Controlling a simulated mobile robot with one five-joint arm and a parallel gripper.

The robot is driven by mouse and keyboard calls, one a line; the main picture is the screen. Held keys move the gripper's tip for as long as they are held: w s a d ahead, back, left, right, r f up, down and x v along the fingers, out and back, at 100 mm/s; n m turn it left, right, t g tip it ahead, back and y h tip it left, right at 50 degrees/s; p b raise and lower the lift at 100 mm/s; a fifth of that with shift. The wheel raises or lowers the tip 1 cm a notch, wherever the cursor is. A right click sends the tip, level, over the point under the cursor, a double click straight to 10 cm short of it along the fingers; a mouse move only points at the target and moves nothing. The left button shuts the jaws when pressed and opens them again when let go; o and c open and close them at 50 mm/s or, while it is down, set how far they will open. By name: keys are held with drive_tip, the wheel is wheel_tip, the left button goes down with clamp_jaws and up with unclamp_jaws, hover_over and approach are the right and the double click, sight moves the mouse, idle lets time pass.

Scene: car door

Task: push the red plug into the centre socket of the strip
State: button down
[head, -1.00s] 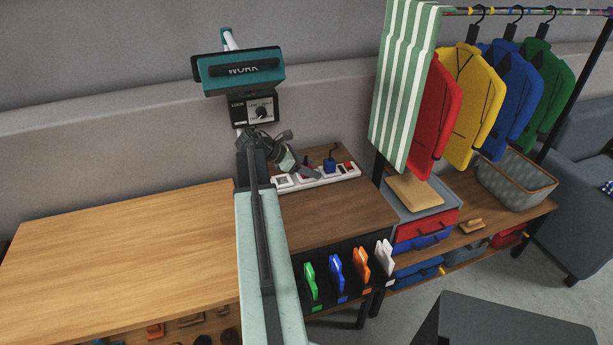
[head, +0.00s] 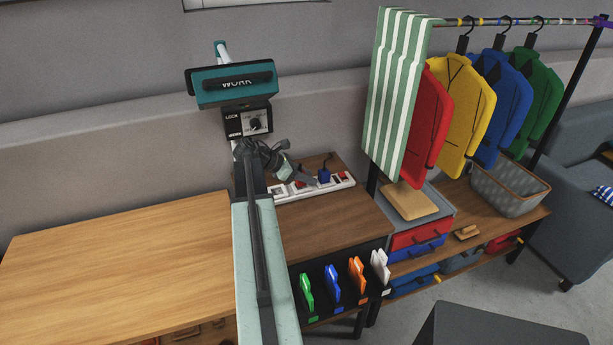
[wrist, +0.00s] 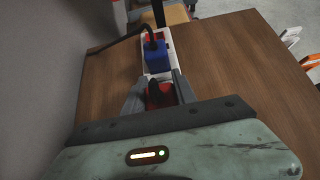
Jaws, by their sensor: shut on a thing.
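The white socket strip (head: 283,194) lies along the back of the brown wooden top and also shows in the wrist view (wrist: 148,28). My gripper (wrist: 160,92) points down over the strip, its two grey fingers on either side of the red plug (wrist: 160,97), shut on it. The blue plug (wrist: 155,57), with a dark cable, stands in the strip just beyond the red plug; it also shows in the head view (head: 323,176). The red plug's underside and the socket beneath it are hidden, so I cannot tell how deep it sits.
The teal WORK lamp box (head: 235,84) and black lock panel (head: 248,122) stand behind my arm. A light wooden table (head: 120,270) is at left. The striped green cloth (head: 403,95) hangs at right, above a case. The brown top (head: 335,215) before the strip is clear.

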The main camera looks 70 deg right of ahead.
wheel_tip(320, 180, up, 3)
drive_tip(key=shift+r+p, duration=0.1)
drive_tip(key=shift+p, duration=1)
drive_tip(key=a, duration=1.5)
drive_tip(key=shift+s+a+r+p, duration=0.25)
drive_tip(key=shift+a+p, duration=0.05)
drive_tip(key=shift+a, duration=0.1)
drive_tip(key=shift+s+d, duration=0.1)
drive_tip(key=shift+s, duration=0.2)
